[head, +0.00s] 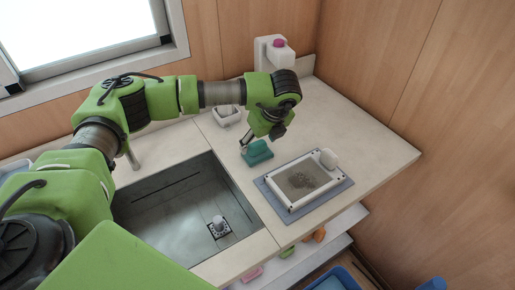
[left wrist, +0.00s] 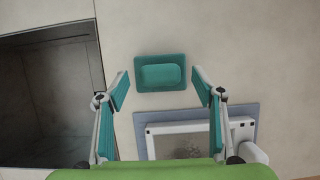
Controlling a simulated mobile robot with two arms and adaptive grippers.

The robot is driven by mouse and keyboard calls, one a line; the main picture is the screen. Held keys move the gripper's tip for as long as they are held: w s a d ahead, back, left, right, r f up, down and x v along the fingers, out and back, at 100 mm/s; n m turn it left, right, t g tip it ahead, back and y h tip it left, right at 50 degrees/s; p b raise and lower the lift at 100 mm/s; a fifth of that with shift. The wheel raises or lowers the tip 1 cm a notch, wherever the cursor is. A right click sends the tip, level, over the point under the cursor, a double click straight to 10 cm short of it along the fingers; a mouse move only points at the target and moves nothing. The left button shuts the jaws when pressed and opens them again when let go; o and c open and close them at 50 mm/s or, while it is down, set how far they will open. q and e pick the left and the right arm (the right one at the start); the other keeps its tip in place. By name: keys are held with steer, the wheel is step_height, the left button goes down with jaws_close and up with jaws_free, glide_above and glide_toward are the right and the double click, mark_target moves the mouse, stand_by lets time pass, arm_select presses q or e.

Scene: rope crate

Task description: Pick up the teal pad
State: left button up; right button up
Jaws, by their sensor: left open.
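The teal pad (head: 257,152) lies on the counter, between the sink and the framed tray. In the left wrist view the teal pad (left wrist: 161,74) is a rounded block on a wider teal base. My left gripper (head: 258,142) is above and close to the pad in the head view. In the left wrist view my left gripper (left wrist: 160,90) is open, with one finger on each side of the pad and gaps between. It holds nothing. My right gripper is not in view.
A white-framed tray (head: 276,197) with a grey mesh-like inside lies on a blue-grey mat (head: 338,188), with a white rounded object (head: 328,158) at its corner. A sink (head: 150,209) opens to the left. A white dispenser (head: 262,54) stands at the back. The counter's right part is clear.

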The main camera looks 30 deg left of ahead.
arm_select(q)
steer(key=shift+x, duration=1.1)
steer(key=shift+w+a+f, duration=0.1)
steer(key=shift+a+f, duration=0.05)
steer(key=shift+f, duration=0.15)
steer(key=c, duration=1.2)
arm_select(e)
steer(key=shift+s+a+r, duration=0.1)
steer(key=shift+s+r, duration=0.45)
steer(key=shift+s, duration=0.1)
arm_select(q)
steer(key=shift+r, duration=0.1)
